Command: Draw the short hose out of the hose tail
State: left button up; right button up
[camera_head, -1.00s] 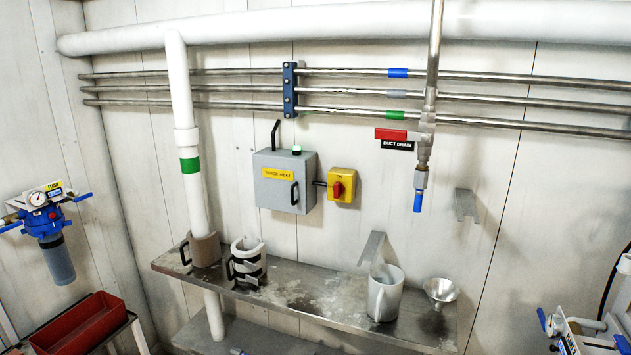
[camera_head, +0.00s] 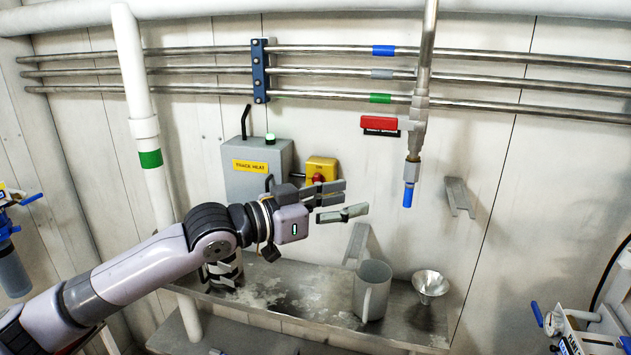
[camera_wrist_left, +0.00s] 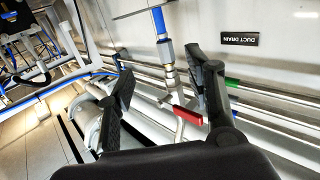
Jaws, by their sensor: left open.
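The short blue hose (camera_head: 408,195) hangs straight down from the hose tail (camera_head: 412,170), a metal fitting at the lower end of the vertical drain pipe. In the left wrist view the hose (camera_wrist_left: 159,20) and hose tail (camera_wrist_left: 166,52) appear upside down, beyond the fingers. My left gripper (camera_head: 355,200) is open and empty. It points right at about the hose's height, with a gap between its fingertips and the hose. Its two fingers (camera_wrist_left: 160,75) frame the pipe in the left wrist view. My right gripper is not in view.
A red handle (camera_head: 380,125) sits left of the drain pipe. Below is a metal shelf (camera_head: 315,315) with a grey jug (camera_head: 372,290) and a funnel (camera_head: 431,285). A wall bracket (camera_head: 458,196) is right of the hose. A grey box (camera_head: 255,165) is behind my arm.

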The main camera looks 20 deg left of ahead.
aim_at(406, 170)
pick_arm(q)
jog(key=r+p+x, duration=0.1)
jog(key=p+x, duration=0.1)
jog(key=x, duration=0.3)
jog(key=r+p+x, duration=0.1)
jog(key=p+x, duration=0.1)
jog(key=x, duration=0.3)
jog(key=r+p+x, duration=0.1)
jog(key=p+x, duration=0.1)
jog(key=x, duration=0.4)
jog(key=shift+w+a+r, duration=0.2)
jog(key=shift+w+r, duration=0.05)
jog(key=shift+r, duration=0.15)
jog(key=shift+w+d, duration=0.15)
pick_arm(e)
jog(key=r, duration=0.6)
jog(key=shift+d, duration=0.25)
pick_arm(q)
jog(key=shift+c, duration=0.4)
grip_shut()
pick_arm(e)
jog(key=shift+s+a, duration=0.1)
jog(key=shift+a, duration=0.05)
pick_arm(q)
jog(key=shift+f, duration=0.2)
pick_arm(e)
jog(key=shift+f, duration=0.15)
